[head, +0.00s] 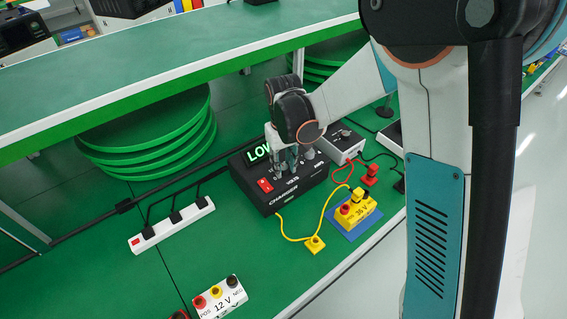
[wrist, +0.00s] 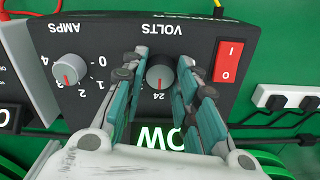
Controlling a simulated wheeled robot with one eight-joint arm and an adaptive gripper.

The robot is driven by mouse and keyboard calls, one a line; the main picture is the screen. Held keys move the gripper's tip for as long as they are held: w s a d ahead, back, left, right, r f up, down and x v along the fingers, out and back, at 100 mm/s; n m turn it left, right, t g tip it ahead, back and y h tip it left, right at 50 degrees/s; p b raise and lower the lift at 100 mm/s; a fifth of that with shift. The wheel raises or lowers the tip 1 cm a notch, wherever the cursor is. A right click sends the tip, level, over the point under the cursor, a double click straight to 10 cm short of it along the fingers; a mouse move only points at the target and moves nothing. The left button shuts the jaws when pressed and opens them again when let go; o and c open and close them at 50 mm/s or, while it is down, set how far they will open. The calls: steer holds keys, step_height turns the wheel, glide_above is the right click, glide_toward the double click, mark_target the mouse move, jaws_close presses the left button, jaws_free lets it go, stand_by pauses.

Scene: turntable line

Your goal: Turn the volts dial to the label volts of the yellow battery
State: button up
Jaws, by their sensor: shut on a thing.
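The black charger (head: 270,190) stands on the green bench, its lit green display reading LO, with the rest hidden by my arm. The volts dial (wrist: 160,76) is a grey knob on its face. Its red mark points at the 24 label in the wrist view. My gripper (wrist: 163,68) is shut on this dial, one finger on each side; in the head view my gripper (head: 287,162) hides the dial. The yellow battery (head: 352,213) sits on a blue mat at the charger's right, with a label that seems to read 36 V.
The amps dial (wrist: 69,71) is beside the volts dial; a red power switch (wrist: 228,61) is on the other side. A white 12 V battery (head: 222,299) and power strip (head: 172,226) lie left. Yellow and red cables run near the yellow battery. A shelf is behind.

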steer(key=m, duration=0.4)
steer(key=shift+m, duration=0.3)
steer(key=m, duration=0.4)
steer(key=shift+m, duration=0.4)
stand_by(0.3)
steer(key=o, duration=1.1)
